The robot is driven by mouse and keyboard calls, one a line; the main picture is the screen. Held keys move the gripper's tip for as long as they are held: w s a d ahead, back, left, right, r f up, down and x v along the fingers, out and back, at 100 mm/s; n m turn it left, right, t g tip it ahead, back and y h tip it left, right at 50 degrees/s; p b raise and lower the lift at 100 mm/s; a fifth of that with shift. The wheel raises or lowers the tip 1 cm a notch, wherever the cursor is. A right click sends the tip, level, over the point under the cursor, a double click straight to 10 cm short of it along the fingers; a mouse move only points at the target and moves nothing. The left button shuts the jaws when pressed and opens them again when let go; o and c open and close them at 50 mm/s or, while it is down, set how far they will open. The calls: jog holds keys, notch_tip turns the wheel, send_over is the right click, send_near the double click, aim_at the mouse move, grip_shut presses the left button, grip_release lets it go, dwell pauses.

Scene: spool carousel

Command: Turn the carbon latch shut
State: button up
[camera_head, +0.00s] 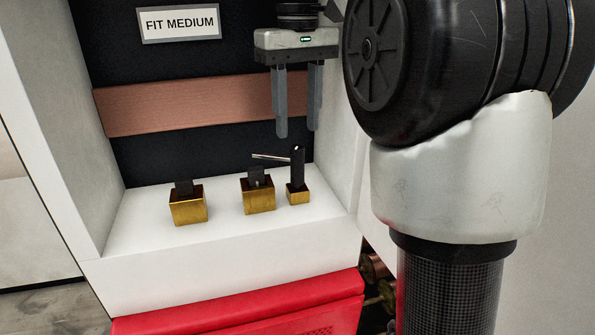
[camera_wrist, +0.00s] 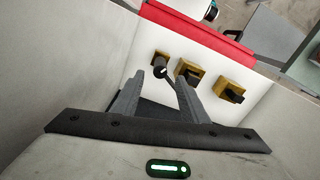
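The carbon latch looks to be the black upright post (camera_head: 297,167) on a small brass block (camera_head: 298,196), at the right end of the white ledge. A thin silver rod (camera_head: 270,156) runs left from it over the black piece of the middle brass block (camera_head: 259,199). My gripper (camera_head: 297,132) hangs fingers-down behind and above the post, open and empty. In the wrist view the post's round top (camera_wrist: 160,72) shows between the open fingertips (camera_wrist: 158,79). I cannot tell whether the fingers are level with it; no contact is seen.
Another brass block (camera_head: 188,208) with a black top stands at the left of the ledge (camera_head: 140,228). A copper band (camera_head: 180,105) crosses the dark back panel under a "FIT MEDIUM" sign (camera_head: 179,23). Pale side walls flank the recess. A red panel (camera_head: 250,312) lies below.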

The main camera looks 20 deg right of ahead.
aim_at(298, 147)
jog(key=shift+s+f+m+b, duration=0.15)
jog(key=shift+f+m+b, duration=0.2)
jog(key=shift+f+m, duration=0.2)
notch_tip(298, 147, down, 7)
jog(key=shift+r+b, duration=0.1)
jog(key=shift+b, duration=0.75)
